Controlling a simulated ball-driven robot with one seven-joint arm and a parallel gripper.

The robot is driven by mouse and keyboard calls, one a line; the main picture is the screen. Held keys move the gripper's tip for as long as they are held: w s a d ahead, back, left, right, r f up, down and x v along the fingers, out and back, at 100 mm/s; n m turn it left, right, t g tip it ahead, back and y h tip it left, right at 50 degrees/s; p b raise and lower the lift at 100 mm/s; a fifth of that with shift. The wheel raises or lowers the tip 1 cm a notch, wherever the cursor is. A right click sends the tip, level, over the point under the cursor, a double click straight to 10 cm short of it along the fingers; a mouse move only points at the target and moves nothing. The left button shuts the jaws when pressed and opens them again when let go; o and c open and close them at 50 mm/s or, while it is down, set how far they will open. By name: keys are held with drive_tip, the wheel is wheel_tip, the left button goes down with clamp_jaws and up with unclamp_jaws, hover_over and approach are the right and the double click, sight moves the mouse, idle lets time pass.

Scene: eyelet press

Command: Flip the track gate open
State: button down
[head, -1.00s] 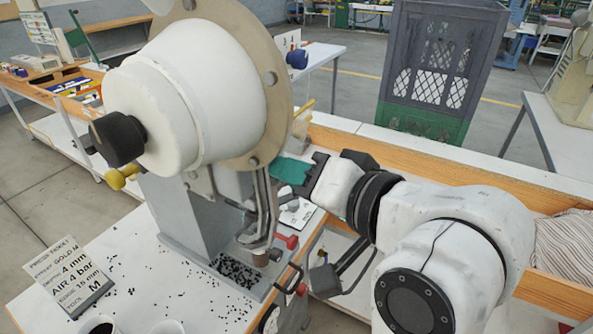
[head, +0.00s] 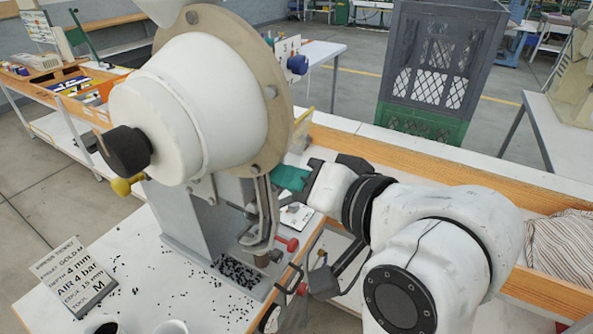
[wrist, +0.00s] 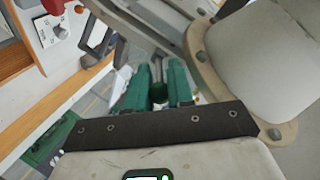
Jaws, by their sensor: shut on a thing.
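The eyelet press has a big white drum (head: 190,105) with a tan flange, and metal tracks (head: 265,215) run down from it to the nose. I cannot clearly make out the track gate in the head view. My gripper, with green fingers (head: 290,178), is beside the tracks, partly hidden behind the press. In the wrist view the green fingers (wrist: 157,85) are shut on a small grey piece (wrist: 157,72) between them, likely the gate. How far the gate is turned is hidden.
A red-tipped lever (head: 288,244) sticks out below the tracks. Many dark eyelets lie on the white bench (head: 135,255). A press ticket card (head: 75,278) stands at left. A grey and green crate (head: 440,70) stands behind. A wooden ledge (head: 420,160) runs behind my arm.

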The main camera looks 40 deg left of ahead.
drive_tip(key=shift+r+h+p, duration=0.4)
drive_tip(key=shift+r+p, duration=0.05)
drive_tip(key=shift+p, duration=0.6)
drive_tip(key=shift+f, duration=0.1)
drive_tip(key=shift+a+f, duration=0.1)
drive_tip(key=shift+f, duration=0.05)
drive_tip(key=c, duration=1.3)
unclamp_jaws()
drive_tip(key=shift+c, duration=0.2)
drive_tip(key=b+v, duration=0.1)
drive_tip(key=v, duration=0.9)
drive_tip(key=shift+d+r, duration=0.3)
